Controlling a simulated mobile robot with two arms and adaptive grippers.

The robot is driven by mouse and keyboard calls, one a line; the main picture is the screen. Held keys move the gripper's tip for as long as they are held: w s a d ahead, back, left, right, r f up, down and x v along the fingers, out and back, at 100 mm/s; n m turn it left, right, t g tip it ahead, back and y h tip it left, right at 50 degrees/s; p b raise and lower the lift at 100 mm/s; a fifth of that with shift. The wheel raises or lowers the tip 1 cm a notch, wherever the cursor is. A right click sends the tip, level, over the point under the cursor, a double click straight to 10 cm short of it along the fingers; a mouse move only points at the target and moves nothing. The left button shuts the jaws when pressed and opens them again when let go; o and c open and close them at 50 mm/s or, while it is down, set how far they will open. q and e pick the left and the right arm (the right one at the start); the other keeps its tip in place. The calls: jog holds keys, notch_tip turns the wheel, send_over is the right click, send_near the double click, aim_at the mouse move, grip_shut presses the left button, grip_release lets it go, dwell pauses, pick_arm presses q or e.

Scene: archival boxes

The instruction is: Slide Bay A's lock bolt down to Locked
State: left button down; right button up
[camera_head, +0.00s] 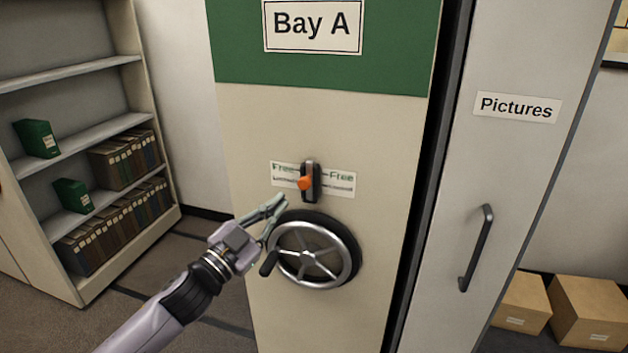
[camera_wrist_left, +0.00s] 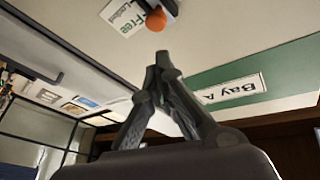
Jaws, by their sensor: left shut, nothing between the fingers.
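Bay A's cabinet end (camera_head: 240,130) is beige with a green top and a "Bay A" sign (camera_head: 313,25). The lock bolt, an orange knob (camera_head: 305,183) on a dark upright slide (camera_head: 311,170), sits mid-panel between labels (camera_head: 342,182) reading "Free" above and a smaller line below. My left gripper (camera_head: 281,202) is shut and empty, below and left of the knob, apart from it. In the left wrist view the closed fingertips (camera_wrist_left: 162,56) point toward the orange knob (camera_wrist_left: 156,19), with a gap between. The right gripper is not in view.
A spoked handwheel (camera_head: 312,250) with a dark handle (camera_head: 269,263) is just below the bolt, close to my left gripper. A "Pictures" cabinet (camera_head: 505,150) with a bar handle (camera_head: 476,248) stands right. Shelves (camera_head: 75,72) stand left; cardboard boxes (camera_head: 588,308) lie at lower right.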

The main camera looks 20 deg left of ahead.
pick_arm(q)
notch_tip(320, 180, up, 3)
jog(key=s+d+h, duration=0.1)
jog(key=d, duration=0.1)
notch_tip(320, 180, up, 4)
jog(key=f+p, duration=0.1)
jog(key=p, duration=0.4)
send_over(306, 182)
jog(key=s+d, duration=0.3)
jog(key=f, duration=0.1)
jog(key=a+f, duration=0.2)
jog(key=shift+w+a+f+m+b, duration=0.1)
jog(key=shift+w+m+b, duration=0.2)
jog(key=shift+m, duration=0.1)
jog(key=shift+a+f, duration=0.15)
jog(key=shift+f, duration=0.05)
jog(key=shift+f, duration=0.15)
notch_tip(306, 182, down, 4)
jog(key=b, duration=0.2)
jog(key=shift+r+b, duration=0.2)
jog(key=shift+b, duration=0.15)
jog(key=shift+r, duration=0.1)
